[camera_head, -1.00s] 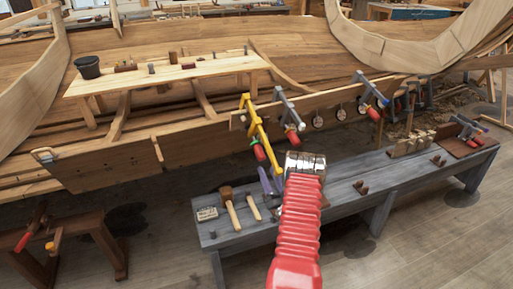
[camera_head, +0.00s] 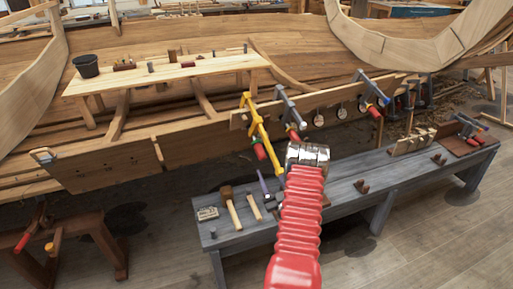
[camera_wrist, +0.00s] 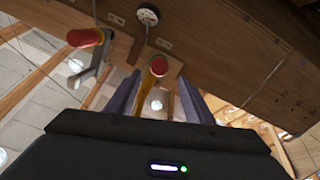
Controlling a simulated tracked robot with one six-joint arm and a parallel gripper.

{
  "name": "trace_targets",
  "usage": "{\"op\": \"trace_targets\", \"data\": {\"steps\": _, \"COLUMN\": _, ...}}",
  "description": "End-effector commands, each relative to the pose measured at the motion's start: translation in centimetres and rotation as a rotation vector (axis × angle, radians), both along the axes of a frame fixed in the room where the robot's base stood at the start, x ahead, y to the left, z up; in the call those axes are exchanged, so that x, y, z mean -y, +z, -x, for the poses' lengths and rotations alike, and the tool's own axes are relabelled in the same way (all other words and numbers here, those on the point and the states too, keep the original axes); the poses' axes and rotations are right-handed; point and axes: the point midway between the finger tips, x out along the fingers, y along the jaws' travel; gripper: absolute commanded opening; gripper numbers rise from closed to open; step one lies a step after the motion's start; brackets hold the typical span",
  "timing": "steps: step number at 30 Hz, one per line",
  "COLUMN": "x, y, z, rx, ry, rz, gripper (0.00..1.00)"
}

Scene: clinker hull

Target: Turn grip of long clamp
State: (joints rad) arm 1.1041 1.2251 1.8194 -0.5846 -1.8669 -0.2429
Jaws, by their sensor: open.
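The long clamp is yellow (camera_head: 257,125) and hangs on the plank along the hull's near edge. My gripper (camera_wrist: 158,78) is open, one finger on each side of the grip in the picture. I cannot tell how far the fingertips are from it, and no contact shows. In the head view my wrist hides most of the gripper.
A grey clamp (camera_head: 289,106) with a red grip hangs just right of the yellow one; its grip shows in the wrist view (camera_wrist: 85,38). More clamps (camera_head: 372,90) hang farther right. Below stands a grey bench (camera_head: 340,200) with a mallet (camera_head: 229,205) and other tools.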

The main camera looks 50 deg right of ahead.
Motion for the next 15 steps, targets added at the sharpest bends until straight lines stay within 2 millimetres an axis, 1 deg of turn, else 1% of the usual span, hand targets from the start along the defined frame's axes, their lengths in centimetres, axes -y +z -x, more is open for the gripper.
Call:
{"op": "trace_targets", "data": {"steps": 4, "x": 0.2, "y": 0.1, "z": -0.2, "rx": 0.001, "ry": -0.001, "rz": 0.0, "gripper": 0.48}}
{"op": "trace_targets", "data": {"steps": 7, "x": 0.4, "y": 0.4, "z": -0.7, "rx": 0.0, "ry": 0.0, "rz": 0.001, "gripper": 0.48}}
{"op": "trace_targets", "data": {"steps": 11, "x": 1.1, "y": 1.0, "z": -1.9, "rx": 0.002, "ry": 0.001, "rz": 0.002, "gripper": 0.48}}
{"op": "trace_targets", "data": {"steps": 15, "x": 2.0, "y": 1.7, "z": -3.6, "rx": 0.002, "ry": 0.0, "rz": 0.002, "gripper": 0.48}}
